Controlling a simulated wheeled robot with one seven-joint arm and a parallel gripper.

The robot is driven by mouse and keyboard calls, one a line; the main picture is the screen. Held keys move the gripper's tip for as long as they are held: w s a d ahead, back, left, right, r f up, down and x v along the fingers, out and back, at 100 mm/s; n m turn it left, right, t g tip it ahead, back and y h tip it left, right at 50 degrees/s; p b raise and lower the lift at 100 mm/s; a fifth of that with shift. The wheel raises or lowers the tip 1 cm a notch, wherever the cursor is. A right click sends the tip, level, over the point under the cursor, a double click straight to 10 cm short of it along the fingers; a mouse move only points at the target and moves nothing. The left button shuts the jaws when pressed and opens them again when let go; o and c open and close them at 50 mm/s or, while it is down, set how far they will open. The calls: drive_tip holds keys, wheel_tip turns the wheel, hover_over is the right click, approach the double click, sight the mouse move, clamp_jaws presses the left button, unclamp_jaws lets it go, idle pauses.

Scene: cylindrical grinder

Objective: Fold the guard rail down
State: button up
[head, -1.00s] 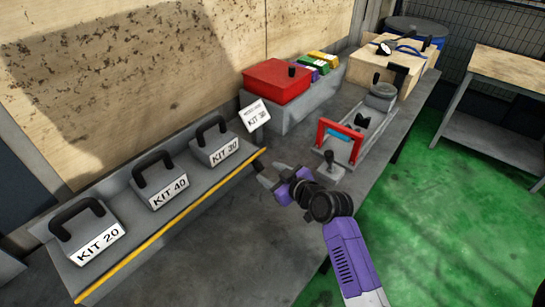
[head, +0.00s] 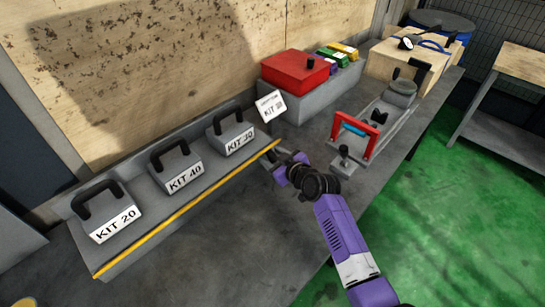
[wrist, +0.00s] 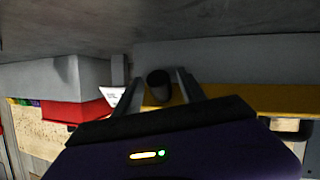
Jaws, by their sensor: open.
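The yellow guard rail (head: 190,212) runs along the front edge of the grey shelf that holds the kit cases, raised at that edge. My gripper (head: 271,161) is open, close to the rail's right end. In the wrist view, a dark round knob or grip end (wrist: 159,83) shows between the two spread fingers, in front of the yellow rail (wrist: 245,98). The fingers stand on either side of it in the picture. I cannot tell whether either finger touches it.
Kit cases with black handles (head: 176,166) stand on the shelf (head: 135,262) behind the rail. The grey bench top (head: 235,250) before the rail is clear.

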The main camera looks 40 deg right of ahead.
clamp_jaws()
drive_tip(key=shift+f+b, duration=0.15)
drive_tip(key=shift+b, duration=0.15)
drive_tip(key=shift+f+b, duration=0.25)
drive_tip(key=shift+b, duration=0.8)
drive_tip(key=shift+f+t+b, duration=0.1)
drive_tip(key=shift+t+b, duration=0.4)
drive_tip(key=shift+b, duration=1.05)
drive_tip(key=shift+t+b, duration=0.3)
drive_tip(key=shift+b, duration=0.1)
drive_tip(key=shift+r, duration=0.25)
